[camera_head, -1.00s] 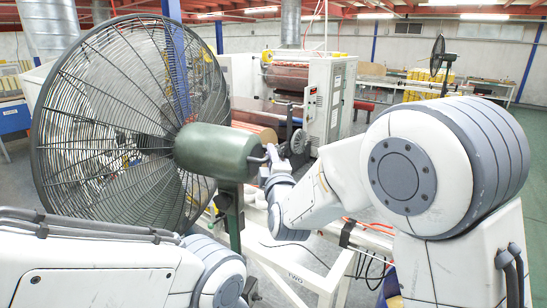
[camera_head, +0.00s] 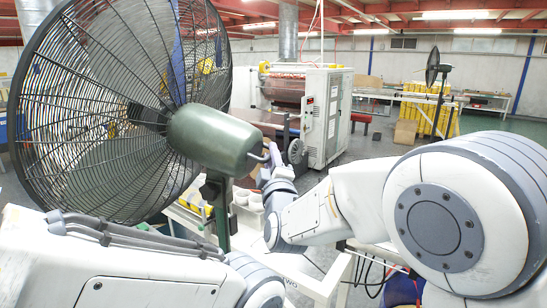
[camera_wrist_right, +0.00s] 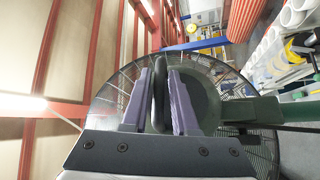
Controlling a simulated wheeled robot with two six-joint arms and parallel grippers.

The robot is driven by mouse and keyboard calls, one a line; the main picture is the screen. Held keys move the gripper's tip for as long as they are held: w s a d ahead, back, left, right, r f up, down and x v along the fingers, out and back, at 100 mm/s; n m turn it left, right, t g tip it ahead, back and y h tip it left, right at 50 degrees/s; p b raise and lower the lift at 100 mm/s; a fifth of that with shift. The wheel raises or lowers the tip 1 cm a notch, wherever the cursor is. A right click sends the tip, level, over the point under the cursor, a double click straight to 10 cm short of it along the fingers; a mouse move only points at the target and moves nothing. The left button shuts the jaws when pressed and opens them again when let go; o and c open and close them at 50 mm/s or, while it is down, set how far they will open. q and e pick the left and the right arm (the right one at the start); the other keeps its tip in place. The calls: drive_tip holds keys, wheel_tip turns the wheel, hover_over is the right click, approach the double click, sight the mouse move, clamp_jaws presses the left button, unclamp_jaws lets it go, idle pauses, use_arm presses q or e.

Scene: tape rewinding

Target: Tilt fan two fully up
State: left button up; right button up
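The large fan in front of me has a round black wire cage (camera_head: 75,75) and a green motor housing (camera_head: 213,138). Its face points left and somewhat upward, and the motor's rear end sits lower at right. My right gripper (camera_wrist_right: 160,95) is at the rear of the motor. In the right wrist view its two purple fingers stand close on both sides of a dark handle (camera_wrist_right: 159,80), with the cage behind. In the head view these fingers are small and partly hidden by my wrist. My left arm crosses at lower left; its gripper is not seen.
The fan's dark post (camera_head: 217,205) stands below the motor, close to both my arms. A white-framed table (camera_head: 320,285) is beside it. A white machine cabinet (camera_head: 327,115) stands behind.

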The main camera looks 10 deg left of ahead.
drive_tip(key=shift+o, duration=0.6)
drive_tip(key=shift+s+f, duration=0.1)
drive_tip(key=shift+s, duration=0.15)
drive_tip(key=b+v, duration=0.4)
drive_tip(key=v, duration=0.6)
